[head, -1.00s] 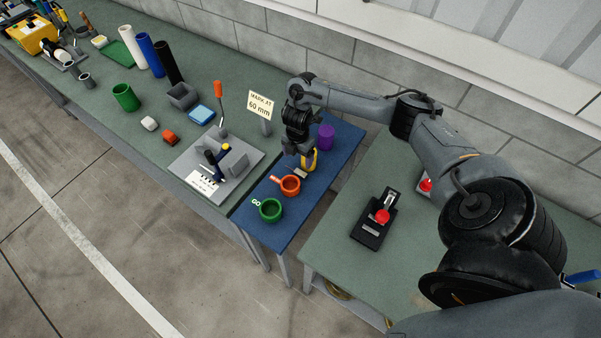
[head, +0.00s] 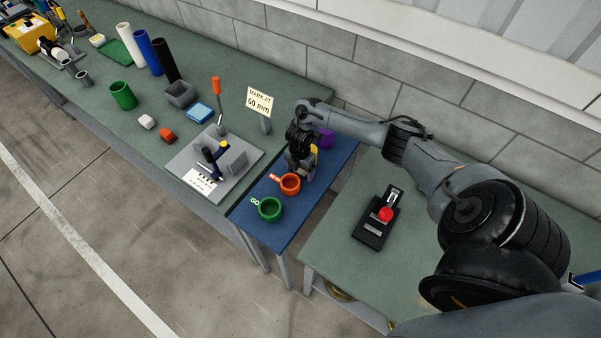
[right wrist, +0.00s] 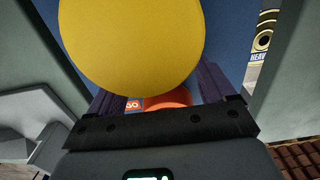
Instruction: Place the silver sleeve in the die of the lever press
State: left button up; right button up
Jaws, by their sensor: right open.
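My right gripper (head: 297,172) is open and low over the blue table, just behind the orange cup. In the right wrist view its two fingers (right wrist: 165,95) stand apart, and a large yellow round top (right wrist: 132,40) fills the space ahead of them, close to the camera. I cannot tell whether the fingers touch it. In the head view the yellow thing is mostly hidden by the gripper. I cannot pick out the silver sleeve. A grey plate (head: 190,165) bears a fixture with an orange-handled lever (head: 216,87); I cannot tell whether this is the lever press. My left gripper is not in view.
An orange cup (head: 289,184) and a green cup (head: 269,210) stand on the blue table (head: 292,222). A purple cylinder (head: 327,138) is partly behind my wrist. A black device with a red knob (head: 386,214) sits on the right-hand table. A "MARK AT 60 mm" sign (head: 259,102) stands behind.

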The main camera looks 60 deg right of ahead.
jog(key=shift+c, duration=0.5)
jog(key=shift+c, duration=1.1)
jog(key=c, duration=0.9)
